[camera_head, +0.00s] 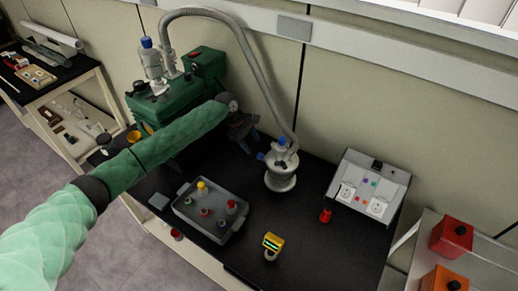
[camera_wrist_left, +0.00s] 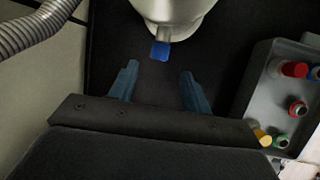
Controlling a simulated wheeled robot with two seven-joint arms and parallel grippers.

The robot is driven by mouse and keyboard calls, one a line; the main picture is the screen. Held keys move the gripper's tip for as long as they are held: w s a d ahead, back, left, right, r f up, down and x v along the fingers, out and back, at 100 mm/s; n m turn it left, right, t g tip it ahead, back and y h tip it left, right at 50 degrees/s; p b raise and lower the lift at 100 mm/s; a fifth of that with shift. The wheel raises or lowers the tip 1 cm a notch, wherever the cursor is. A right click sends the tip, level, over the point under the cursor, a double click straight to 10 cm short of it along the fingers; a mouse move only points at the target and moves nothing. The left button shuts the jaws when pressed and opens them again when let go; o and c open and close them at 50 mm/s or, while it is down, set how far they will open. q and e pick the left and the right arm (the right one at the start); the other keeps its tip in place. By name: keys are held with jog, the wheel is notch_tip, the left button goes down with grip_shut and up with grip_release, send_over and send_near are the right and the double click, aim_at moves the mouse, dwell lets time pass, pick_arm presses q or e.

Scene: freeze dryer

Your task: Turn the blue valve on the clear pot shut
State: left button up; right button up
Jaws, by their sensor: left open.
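The pot (camera_head: 281,182), pale and metallic-looking, stands on the black bench below the end of a grey hose. Its blue valve (camera_head: 261,156) sticks out on the side facing my left gripper. My left gripper (camera_head: 255,137) is just left of the pot, open and empty. In the left wrist view the pot (camera_wrist_left: 178,10) is at the top edge, with the blue valve (camera_wrist_left: 160,51) below it. The valve lies ahead of the gap between my two blue fingers (camera_wrist_left: 158,80), not visibly touching them. My right gripper is not in view.
A grey tray (camera_head: 217,236) with several coloured-capped vials stands in front left of the pot. The hose (camera_head: 262,75) arches from the green pump (camera_head: 205,68). A socket box (camera_head: 376,172) is at right, and a yellow device (camera_head: 272,242) in front.

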aim_at(259, 154)
pick_arm(q)
jog(key=p+x, duration=0.2)
jog(key=x, duration=0.3)
jog(key=shift+d+f+p, duration=0.2)
jog(key=shift+f+p, duration=0.1)
jog(key=shift+s+d+f, duration=0.1)
jog(key=shift+d+f, duration=0.05)
jog(key=shift+f, duration=0.3)
jog(key=c, duration=1)
